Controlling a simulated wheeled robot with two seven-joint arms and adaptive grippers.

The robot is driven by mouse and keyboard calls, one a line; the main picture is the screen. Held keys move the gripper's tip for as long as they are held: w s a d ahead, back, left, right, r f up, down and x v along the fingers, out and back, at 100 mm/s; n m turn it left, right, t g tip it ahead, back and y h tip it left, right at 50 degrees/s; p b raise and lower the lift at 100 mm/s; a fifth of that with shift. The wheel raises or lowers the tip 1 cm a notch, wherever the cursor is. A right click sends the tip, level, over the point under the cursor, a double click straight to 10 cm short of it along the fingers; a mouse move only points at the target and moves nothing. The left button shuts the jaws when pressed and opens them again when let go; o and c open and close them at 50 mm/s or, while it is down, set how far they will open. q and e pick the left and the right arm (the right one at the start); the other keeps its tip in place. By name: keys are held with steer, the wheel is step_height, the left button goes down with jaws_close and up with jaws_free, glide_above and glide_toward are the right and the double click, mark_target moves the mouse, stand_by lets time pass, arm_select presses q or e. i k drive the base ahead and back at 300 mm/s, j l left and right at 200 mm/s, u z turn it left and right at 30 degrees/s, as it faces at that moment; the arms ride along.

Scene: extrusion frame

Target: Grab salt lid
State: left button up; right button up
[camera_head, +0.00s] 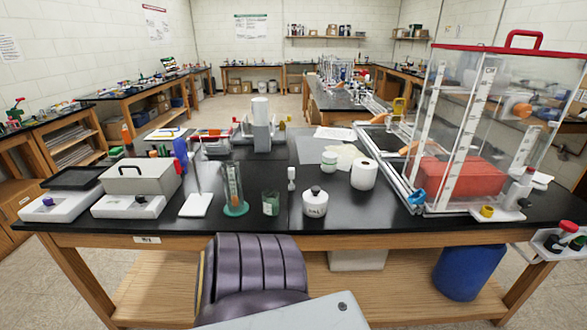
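A small white jar (315,207) with dark lettering that seems to read "salt" stands upright near the front edge of the black bench. Its white lid (315,193) with a small dark knob sits on top of it. Neither of my grippers is in view, and nothing is touching the jar or lid.
Left of the jar are a small glass with green contents (270,203), a small white upright item (291,178) and a cylinder on a green base (234,190). A clear red-topped enclosure (480,130) fills the right.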

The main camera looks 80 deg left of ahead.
mark_target(314, 196)
steer(key=u, duration=2.25)
